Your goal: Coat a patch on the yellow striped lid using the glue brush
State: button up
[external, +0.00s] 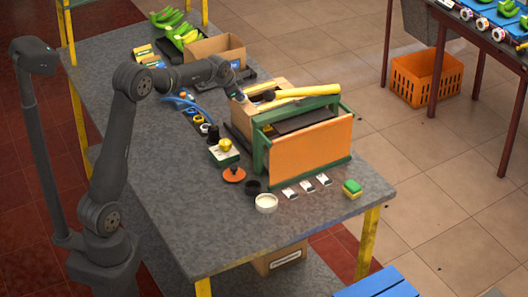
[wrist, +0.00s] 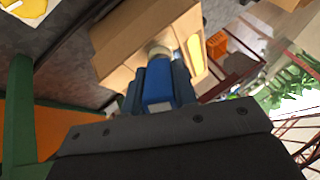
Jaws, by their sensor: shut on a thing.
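My gripper (external: 241,95) is beside the left end of the open tan box (external: 280,84), over the grey table. In the wrist view my gripper (wrist: 157,75) is shut on a blue block-like piece (wrist: 158,88), seemingly the glue brush's handle. A pale round part (wrist: 159,50) shows just beyond it, and I cannot tell whether it belongs to the brush. The bristles are not clear. Small pale-and-yellow flat pieces (external: 144,52) lie at the table's back left. They are too small to tell whether one is the yellow striped lid.
A green-framed box with an orange panel (external: 312,150) stands right of my gripper, with a long yellow piece (external: 305,91) above it. A cardboard box (external: 215,50) and green bananas are behind. Small parts and a white cup (external: 266,203) lie in front. The front-left tabletop is clear.

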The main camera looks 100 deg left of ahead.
jog(key=shift+w+d, duration=1.5)
jog(key=shift+d, duration=0.05)
jog(key=s+a, duration=0.5)
jog(key=shift+a, duration=0.15)
jog(key=shift+s, duration=0.1)
jog(key=shift+r, duration=2.95)
notch_tip(320, 180, up, 3)
